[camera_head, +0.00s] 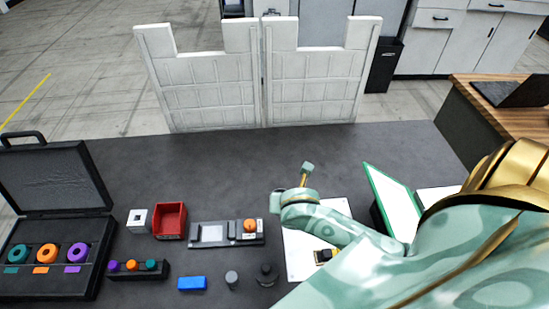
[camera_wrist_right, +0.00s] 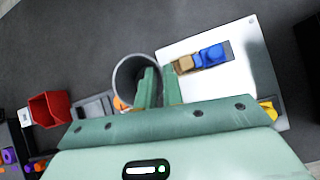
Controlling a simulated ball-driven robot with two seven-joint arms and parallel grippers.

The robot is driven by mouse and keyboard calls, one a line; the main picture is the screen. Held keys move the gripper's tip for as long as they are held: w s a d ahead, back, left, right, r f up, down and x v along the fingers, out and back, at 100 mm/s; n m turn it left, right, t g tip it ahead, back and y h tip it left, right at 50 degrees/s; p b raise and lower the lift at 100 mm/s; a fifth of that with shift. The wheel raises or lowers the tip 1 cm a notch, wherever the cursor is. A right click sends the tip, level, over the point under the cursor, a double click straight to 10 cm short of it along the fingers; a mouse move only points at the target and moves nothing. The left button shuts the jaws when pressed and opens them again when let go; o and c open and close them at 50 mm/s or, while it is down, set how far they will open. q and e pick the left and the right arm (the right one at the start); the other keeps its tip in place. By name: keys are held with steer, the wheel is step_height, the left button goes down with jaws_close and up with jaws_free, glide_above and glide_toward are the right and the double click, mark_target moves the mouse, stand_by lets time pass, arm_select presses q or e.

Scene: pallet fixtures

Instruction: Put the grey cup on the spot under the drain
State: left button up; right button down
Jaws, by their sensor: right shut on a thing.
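The grey cup (camera_wrist_right: 121,73) shows in the right wrist view as a round, open-topped grey ring. My right gripper (camera_wrist_right: 160,86) is shut on its wall, with one finger inside the rim and one outside. My left gripper is not in view.
A red bin (camera_head: 170,221), a grey device (camera_head: 212,234) with an orange knob, a blue block (camera_head: 192,284) and two small dark cylinders stand on the table. An open black case (camera_head: 52,180) is at left. White panels (camera_head: 205,90) stand behind. The back table area is clear.

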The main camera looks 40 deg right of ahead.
steer(key=w+f, duration=0.2)
steer(key=w+f+b, duration=0.1)
steer(key=w+f, duration=0.1)
steer(key=w+d+f+b, duration=0.1)
steer(key=w+f, duration=0.1)
steer(key=shift+w+f, duration=0.25)
steer(key=f, duration=0.1)
steer(key=f+b, duration=0.1)
steer(key=f, duration=0.1)
steer(key=shift+w+f, duration=0.2)
steer(key=shift+f, duration=0.1)
steer(key=c, duration=1.5)
jaws_free()
